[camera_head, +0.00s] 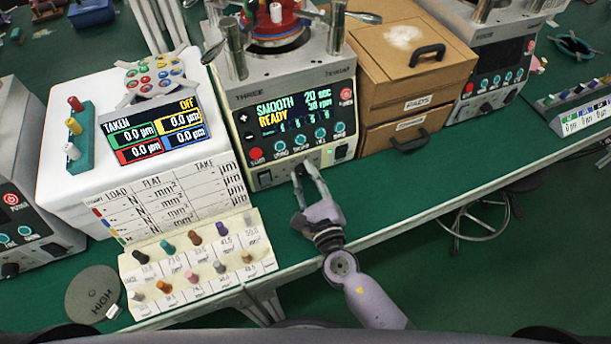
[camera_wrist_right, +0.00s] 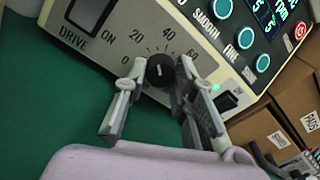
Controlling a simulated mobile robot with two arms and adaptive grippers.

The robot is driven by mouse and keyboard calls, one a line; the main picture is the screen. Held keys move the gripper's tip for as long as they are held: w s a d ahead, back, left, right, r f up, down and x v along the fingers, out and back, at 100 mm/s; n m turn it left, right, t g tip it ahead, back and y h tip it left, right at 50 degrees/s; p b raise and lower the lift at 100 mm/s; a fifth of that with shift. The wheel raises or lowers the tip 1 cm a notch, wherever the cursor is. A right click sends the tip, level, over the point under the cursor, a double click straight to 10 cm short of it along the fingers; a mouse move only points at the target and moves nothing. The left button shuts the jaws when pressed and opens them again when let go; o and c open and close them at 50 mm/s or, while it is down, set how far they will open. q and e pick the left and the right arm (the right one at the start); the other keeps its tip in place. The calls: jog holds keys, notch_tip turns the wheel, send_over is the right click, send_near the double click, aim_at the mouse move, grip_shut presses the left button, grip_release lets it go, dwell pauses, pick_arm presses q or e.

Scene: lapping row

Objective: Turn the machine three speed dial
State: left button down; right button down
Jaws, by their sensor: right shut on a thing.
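Machine three (camera_head: 240,97) stands in the middle of the head view, with a lit screen reading SMOOTH 20 sec, 30 rpm, READY. Its black speed dial (camera_wrist_right: 160,72) sits low on the front panel, beside a printed scale with 0, 20, 40 and 60. My right gripper (camera_head: 304,172) reaches up to the dial from below. In the right wrist view the gripper (camera_wrist_right: 161,82) has one finger on each side of the dial and is shut on it. The fingers hide part of the dial in the head view. My left gripper is not in view.
A DRIVE switch (camera_wrist_right: 88,14) is left of the dial; a black rocker switch (camera_wrist_right: 236,99) is right of it. A peg board (camera_head: 205,281) lies front left. Brown drawers (camera_head: 415,75) stand right. Green bench top (camera_head: 365,178) is clear right of the gripper.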

jog(key=m, duration=0.6)
jog(key=shift+b, duration=0.3)
jog(key=m, duration=0.3)
jog(key=shift+m+g, duration=0.3)
jog(key=m+y+b, duration=0.1)
jog(key=m, duration=0.7)
jog(key=shift+b, duration=0.3)
jog(key=m+y, duration=0.1)
jog(key=m, duration=0.5)
jog(key=c, duration=1.3)
grip_release()
jog(key=shift+r, duration=0.1)
